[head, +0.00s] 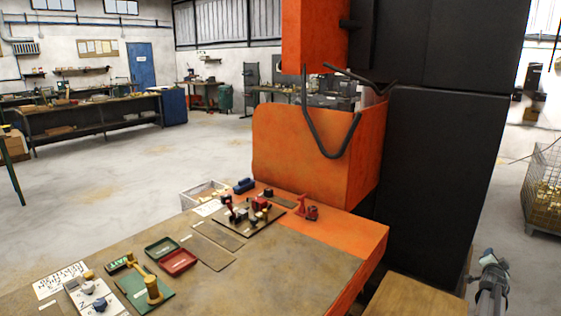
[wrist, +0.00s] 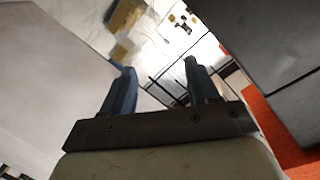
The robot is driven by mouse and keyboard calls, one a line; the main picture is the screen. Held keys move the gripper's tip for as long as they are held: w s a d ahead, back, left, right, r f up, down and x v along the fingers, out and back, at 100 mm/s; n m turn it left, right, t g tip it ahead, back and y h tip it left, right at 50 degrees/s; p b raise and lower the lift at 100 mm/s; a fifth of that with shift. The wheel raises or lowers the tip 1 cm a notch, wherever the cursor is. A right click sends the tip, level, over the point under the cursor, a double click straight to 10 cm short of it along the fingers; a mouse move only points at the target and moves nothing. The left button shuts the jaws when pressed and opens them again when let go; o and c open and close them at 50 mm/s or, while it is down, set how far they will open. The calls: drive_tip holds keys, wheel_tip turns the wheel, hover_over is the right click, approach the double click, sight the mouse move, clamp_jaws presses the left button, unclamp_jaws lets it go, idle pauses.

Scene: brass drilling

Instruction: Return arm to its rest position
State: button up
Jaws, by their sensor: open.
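My gripper shows in the wrist view (wrist: 158,82), with its two dark blue fingers apart and nothing between them. Beyond the fingers are pale floor and blurred brass-coloured pieces, well away from them. In the head view, part of my arm (head: 492,285) shows at the lower right, beside the table and clear of it. The fingertips cannot be made out in the head view.
The worktable (head: 325,270) holds a green tray (head: 161,248), a red tray (head: 178,262), a fixture with red clamps and a green base with a brass part. The orange and black machine (head: 315,150) stands behind. A wire cage (head: 543,185) with brass pieces is at right.

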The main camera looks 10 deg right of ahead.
drive_tip(key=s+f+n+g+y, duration=0.2)
drive_tip(key=s+f+n+g, duration=0.2)
drive_tip(key=s+f, duration=1.85)
drive_tip(key=s+a+f+n+g+y, duration=0.1)
drive_tip(key=s+a+f+n+y, duration=0.1)
drive_tip(key=s+a+f, duration=0.5)
drive_tip(key=s+a+f+n+g+y, duration=0.1)
drive_tip(key=s+a+f, duration=0.25)
drive_tip(key=f, duration=0.65)
drive_tip(key=a+f+n+g+y, duration=0.2)
drive_tip(key=a+y, duration=0.2)
drive_tip(key=a, duration=1)
drive_tip(key=s+a+f+n+g+y, duration=0.1)
drive_tip(key=a+f+n+g+y, duration=0.15)
drive_tip(key=a, duration=1.25)
drive_tip(key=a+f+n+g+y, duration=0.15)
drive_tip(key=a+y, duration=0.25)
drive_tip(key=a, duration=1)
drive_tip(key=s+a+r+n+g+h, duration=0.2)
drive_tip(key=s+a, duration=0.3)
drive_tip(key=a, duration=0.4)
drive_tip(key=s+a+r+n+g+h, duration=0.1)
drive_tip(key=s+a+n+g, duration=0.1)
drive_tip(key=s+a, duration=0.3)
drive_tip(key=shift+a+r+g+h, duration=0.35)
drive_tip(key=shift+a+g, duration=0.45)
drive_tip(key=shift+a, duration=1.15)
